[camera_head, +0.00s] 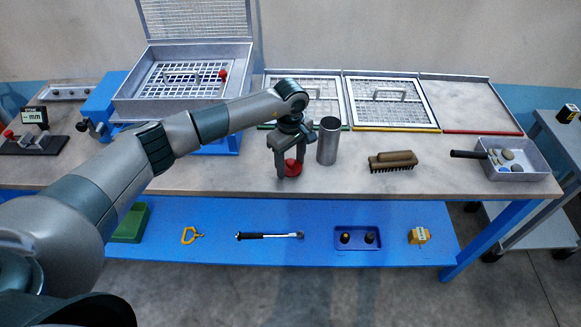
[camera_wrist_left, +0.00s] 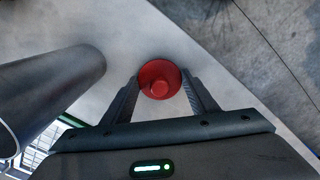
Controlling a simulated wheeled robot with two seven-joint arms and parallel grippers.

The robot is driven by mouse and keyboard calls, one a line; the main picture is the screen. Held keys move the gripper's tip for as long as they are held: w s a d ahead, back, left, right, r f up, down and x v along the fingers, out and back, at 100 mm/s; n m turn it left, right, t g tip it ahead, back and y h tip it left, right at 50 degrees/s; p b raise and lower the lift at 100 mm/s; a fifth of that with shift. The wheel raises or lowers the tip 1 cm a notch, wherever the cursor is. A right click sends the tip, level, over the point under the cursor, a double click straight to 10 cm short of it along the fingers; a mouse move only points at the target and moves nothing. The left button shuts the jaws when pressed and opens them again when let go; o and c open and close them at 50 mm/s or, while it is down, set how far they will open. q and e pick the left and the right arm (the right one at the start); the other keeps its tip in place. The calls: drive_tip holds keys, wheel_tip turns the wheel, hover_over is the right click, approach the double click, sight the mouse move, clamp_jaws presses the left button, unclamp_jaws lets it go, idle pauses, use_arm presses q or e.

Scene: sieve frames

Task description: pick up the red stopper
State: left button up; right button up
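The red stopper (camera_head: 293,168) stands on the grey bench top near its front edge, left of the metal cylinder. It looks like a round flange with a small knob on top. My left gripper (camera_head: 289,165) points down over it, with one finger on each side. In the left wrist view the stopper (camera_wrist_left: 160,79) shows between the two fingertips of my left gripper (camera_wrist_left: 161,76). The fingers are spread apart, and I cannot tell whether they touch its rim. The fingers hide part of the stopper in the head view. My right gripper is not in view.
The metal cylinder (camera_head: 328,141) stands close to the gripper's right and also shows in the left wrist view (camera_wrist_left: 48,92). A brush (camera_head: 392,162) and a scoop tray (camera_head: 516,160) lie further right. Sieve frames (camera_head: 391,99) line the back. A blue shelf (camera_head: 215,222) is below.

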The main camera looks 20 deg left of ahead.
sight(290, 161)
use_arm(q)
drive_tip(key=shift+c, duration=0.6)
drive_tip(key=shift+r, duration=0.1)
drive_tip(key=shift+r+b, duration=0.55)
wheel_tip(290, 161, up, 2)
drive_tip(key=shift+r+b, duration=0.1)
drive_tip(key=shift+b, duration=0.7)
drive_tip(key=s+d+r+b, duration=0.4)
drive_tip(key=s+d+r, duration=0.3)
drive_tip(key=d, duration=0.2)
drive_tip(key=shift+s+r+b, duration=0.25)
drive_tip(key=shift+s+b, duration=0.05)
drive_tip(key=shift+a, duration=0.1)
